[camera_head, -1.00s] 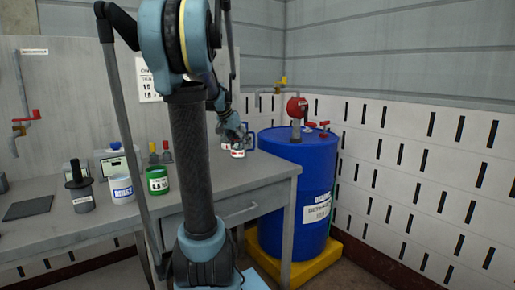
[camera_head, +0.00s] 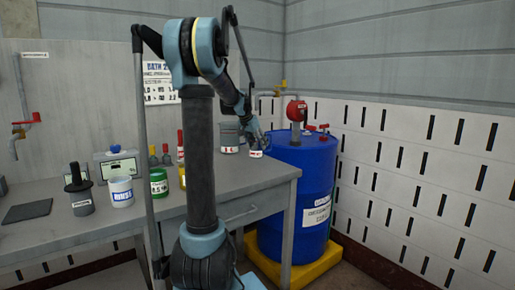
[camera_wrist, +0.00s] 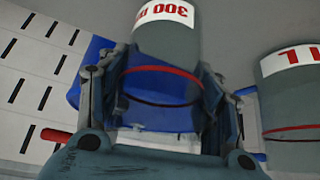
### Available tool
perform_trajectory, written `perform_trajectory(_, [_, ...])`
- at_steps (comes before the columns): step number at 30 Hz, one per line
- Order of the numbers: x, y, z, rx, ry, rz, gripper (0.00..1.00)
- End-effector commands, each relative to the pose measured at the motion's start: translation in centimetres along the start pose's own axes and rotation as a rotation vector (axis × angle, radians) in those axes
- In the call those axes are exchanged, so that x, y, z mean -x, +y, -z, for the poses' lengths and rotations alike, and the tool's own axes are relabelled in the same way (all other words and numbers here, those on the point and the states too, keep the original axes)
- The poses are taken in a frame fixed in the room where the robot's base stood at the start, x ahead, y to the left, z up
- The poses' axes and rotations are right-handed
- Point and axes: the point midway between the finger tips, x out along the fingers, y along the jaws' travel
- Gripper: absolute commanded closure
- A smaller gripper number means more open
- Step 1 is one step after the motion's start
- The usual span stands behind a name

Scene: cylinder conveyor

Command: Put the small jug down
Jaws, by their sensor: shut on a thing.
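The small jug (camera_head: 256,154) has a white label with red print and is at the right end of the bench, near the blue drum. My gripper (camera_head: 263,141) is shut on it. In the wrist view the small jug (camera_wrist: 166,42) sits between the two fingers of my gripper (camera_wrist: 162,85), with "300" on its label and a red ring around it. My gripper and arm hide part of it in the head view. I cannot tell whether its base touches the bench top.
A larger jug (camera_head: 230,139) stands just left of the small jug; it also shows in the wrist view (camera_wrist: 292,95). The blue drum (camera_head: 300,185) stands beyond the bench's right edge. White (camera_head: 121,192) and green (camera_head: 158,187) tins stand left of my arm. Bare bench top (camera_head: 262,176) lies in front.

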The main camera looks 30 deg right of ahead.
Motion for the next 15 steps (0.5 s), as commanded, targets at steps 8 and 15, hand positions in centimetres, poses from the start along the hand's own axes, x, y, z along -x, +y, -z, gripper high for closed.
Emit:
perform_trajectory(8, [-1.50, 0.01, -1.02, 0.000, 0.000, 0.000, 0.65])
perform_trajectory(15, [-1.60, -0.03, -1.11, 0.001, 0.000, 0.000, 0.34])
